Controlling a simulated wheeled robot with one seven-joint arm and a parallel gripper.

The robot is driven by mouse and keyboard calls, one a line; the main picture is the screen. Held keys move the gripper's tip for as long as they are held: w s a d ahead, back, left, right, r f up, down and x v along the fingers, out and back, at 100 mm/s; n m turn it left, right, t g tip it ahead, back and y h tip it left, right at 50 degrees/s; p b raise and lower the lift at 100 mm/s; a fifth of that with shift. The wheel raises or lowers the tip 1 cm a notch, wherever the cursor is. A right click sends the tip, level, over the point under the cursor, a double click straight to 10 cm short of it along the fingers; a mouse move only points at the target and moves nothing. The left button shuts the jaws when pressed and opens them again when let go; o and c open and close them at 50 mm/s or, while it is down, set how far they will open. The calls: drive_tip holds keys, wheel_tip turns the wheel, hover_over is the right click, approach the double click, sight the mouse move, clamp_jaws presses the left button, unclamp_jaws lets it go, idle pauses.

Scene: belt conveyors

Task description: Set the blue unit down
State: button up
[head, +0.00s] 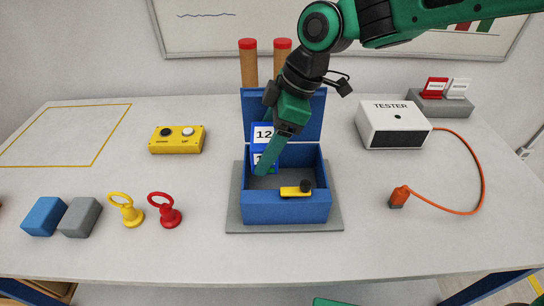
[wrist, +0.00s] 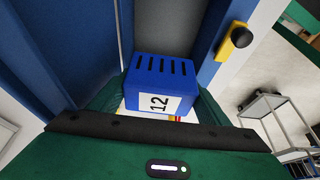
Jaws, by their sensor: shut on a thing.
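The blue unit (head: 262,129) is in my gripper at the back left of an open blue box (head: 287,209). A white label with 12 shows on it, and a second label lower down is partly covered by a green finger. My gripper (head: 268,160) is shut on the unit and points down into the box. In the wrist view the unit (wrist: 160,68) shows a slotted face and a 12 label between the green fingers. Its lower part looks to be below the box rim. I cannot tell whether it touches the box floor.
The box stands on a grey plate (head: 285,226), its lid (head: 312,115) raised behind. A yellow latch with a black knob (head: 297,190) is on its front. A tester (head: 393,125) with an orange cable is right; a yellow button box (head: 177,139), rings and blocks are left.

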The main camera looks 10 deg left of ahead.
drive_tip(key=shift+f, duration=1.95)
drive_tip(key=shift+f, duration=0.4)
drive_tip(key=shift+f, duration=0.2)
drive_tip(key=o, duration=1)
